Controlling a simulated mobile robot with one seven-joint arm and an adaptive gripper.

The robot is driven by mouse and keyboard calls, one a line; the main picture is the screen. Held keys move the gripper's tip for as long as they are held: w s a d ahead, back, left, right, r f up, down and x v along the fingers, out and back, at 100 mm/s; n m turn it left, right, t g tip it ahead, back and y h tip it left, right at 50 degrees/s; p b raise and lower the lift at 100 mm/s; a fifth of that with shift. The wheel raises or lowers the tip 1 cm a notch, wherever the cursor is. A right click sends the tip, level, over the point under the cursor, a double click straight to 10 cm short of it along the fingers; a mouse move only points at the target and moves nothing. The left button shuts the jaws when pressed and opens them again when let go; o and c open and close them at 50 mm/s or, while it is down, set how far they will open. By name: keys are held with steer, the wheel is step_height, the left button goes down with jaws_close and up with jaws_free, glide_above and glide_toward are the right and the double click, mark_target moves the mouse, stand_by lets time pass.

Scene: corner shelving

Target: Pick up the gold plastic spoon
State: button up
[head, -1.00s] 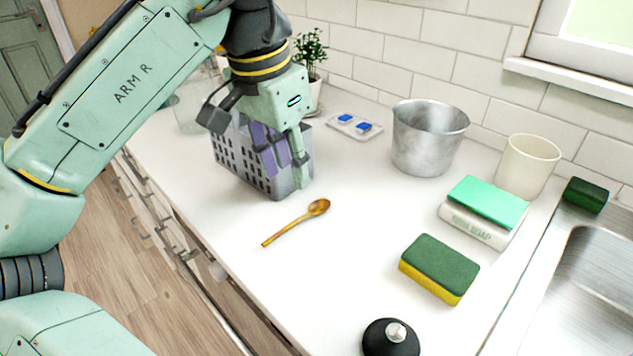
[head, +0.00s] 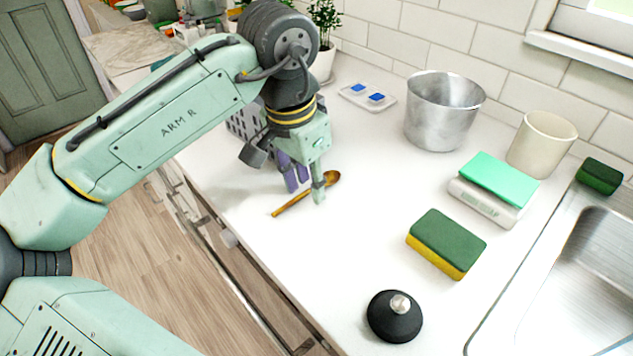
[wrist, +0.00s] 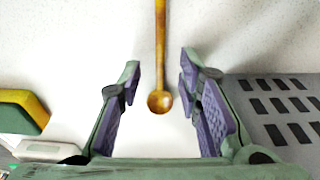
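The gold spoon (head: 297,203) lies on the white counter, its bowl toward the back right and its handle toward the front left. In the head view my gripper (head: 304,190) is over the spoon and partly covers it. In the wrist view the spoon (wrist: 160,60) runs down between the open fingers of my gripper (wrist: 160,85), with its bowl near the middle of the gap. Both purple-padded fingers are apart from the spoon, and nothing is held. I cannot tell the exact height of the fingertips above the counter.
A grey perforated basket (head: 243,124) stands close behind my gripper; its wall (wrist: 285,110) shows beside the right finger. A green-yellow sponge (head: 446,243), soap box (head: 487,201), metal pot (head: 440,115), cream cup (head: 541,145) and black lid (head: 394,317) stand to the right. Counter around the spoon is clear.

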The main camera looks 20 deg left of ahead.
steer(key=shift+f, duration=0.2)
jaws_close()
steer(key=shift+r, duration=0.1)
stand_by(0.4)
